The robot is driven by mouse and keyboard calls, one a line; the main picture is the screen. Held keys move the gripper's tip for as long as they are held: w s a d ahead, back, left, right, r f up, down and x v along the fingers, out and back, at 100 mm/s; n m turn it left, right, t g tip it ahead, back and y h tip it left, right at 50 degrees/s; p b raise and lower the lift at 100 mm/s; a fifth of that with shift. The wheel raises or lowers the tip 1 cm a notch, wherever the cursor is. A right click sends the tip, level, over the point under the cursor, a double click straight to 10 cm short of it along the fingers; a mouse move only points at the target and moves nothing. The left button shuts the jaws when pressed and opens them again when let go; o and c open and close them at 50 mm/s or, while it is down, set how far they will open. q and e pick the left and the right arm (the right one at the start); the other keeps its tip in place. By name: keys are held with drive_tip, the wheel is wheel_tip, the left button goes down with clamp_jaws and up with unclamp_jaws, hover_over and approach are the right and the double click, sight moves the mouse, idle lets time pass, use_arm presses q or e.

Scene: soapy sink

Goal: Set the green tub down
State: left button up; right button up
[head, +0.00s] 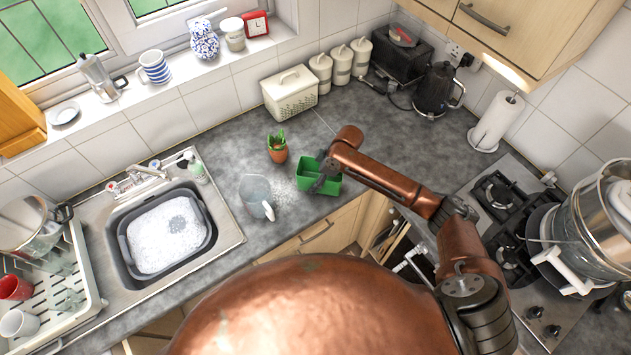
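The green tub (307,168) is at the worktop near its front edge, right of a clear jug. I cannot tell whether its base touches the worktop or is slightly above it. My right arm reaches in from the right, and its dark gripper (322,181) is at the tub, over its middle. The fingers are small and partly hidden by the wrist, so I cannot tell whether they are closed on the tub. My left gripper is not in view.
A clear jug (256,195) and a potted plant (277,151) stand close to the tub's left. The sink (205,206) holds a basin of suds (165,235). A cream bin (290,94) and several canisters stand at the back.

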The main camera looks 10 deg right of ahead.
drive_tip(key=shift+w+f+p, duration=0.15)
drive_tip(key=shift+f+p, duration=0.35)
drive_tip(key=shift+f, duration=1.2)
drive_tip(key=o, duration=1.2)
drive_tip(key=shift+f, duration=0.1)
drive_tip(key=b+v, duration=0.1)
drive_tip(key=v, duration=1.1)
